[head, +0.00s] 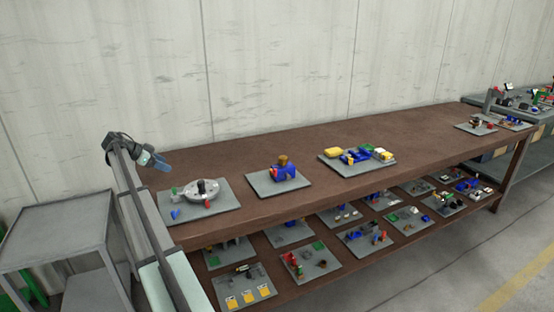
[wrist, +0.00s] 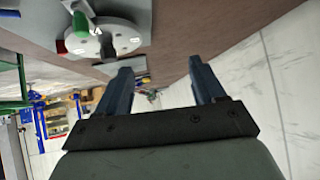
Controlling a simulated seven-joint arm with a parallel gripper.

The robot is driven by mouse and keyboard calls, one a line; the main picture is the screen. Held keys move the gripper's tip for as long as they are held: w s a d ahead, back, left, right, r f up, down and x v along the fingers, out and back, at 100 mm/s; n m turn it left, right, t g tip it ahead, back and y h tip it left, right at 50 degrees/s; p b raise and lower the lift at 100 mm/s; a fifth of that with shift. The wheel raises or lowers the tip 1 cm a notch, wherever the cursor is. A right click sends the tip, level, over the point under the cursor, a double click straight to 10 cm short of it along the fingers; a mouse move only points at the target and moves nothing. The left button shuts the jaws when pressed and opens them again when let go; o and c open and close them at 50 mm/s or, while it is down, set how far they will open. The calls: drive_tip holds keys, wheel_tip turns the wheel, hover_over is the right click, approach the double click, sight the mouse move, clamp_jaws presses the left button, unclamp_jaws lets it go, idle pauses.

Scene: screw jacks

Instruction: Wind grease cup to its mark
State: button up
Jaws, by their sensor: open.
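On the bench top, a blue block with a brown cup-like top (head: 284,164) stands on a grey plate; it may be the grease cup, but I cannot tell for sure, and no mark is readable. To its left, a grey round device with a dark centre (head: 203,190) sits on another plate, with small green, red and blue parts around it. My gripper (head: 162,163) is open and empty, above the bench's left end, touching nothing. Its two fingers show in the wrist view (wrist: 160,70).
A third plate with yellow and blue blocks (head: 358,154) stands further right on the brown bench (head: 420,130). More plates with parts lie on the lower shelf (head: 330,262). A grey metal stand (head: 50,225) is at the left. Bare bench top lies between the plates.

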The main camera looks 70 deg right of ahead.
drive_tip(key=s+d+m+g, duration=0.3)
drive_tip(key=s+d+g, duration=0.1)
drive_tip(key=s+d, duration=1.2)
drive_tip(key=m+g+y, duration=0.2)
drive_tip(key=g, duration=0.1)
approach(281, 157)
drive_tip(key=x, duration=1.1)
drive_tip(key=shift+c, duration=0.4)
drive_tip(key=c, duration=0.9)
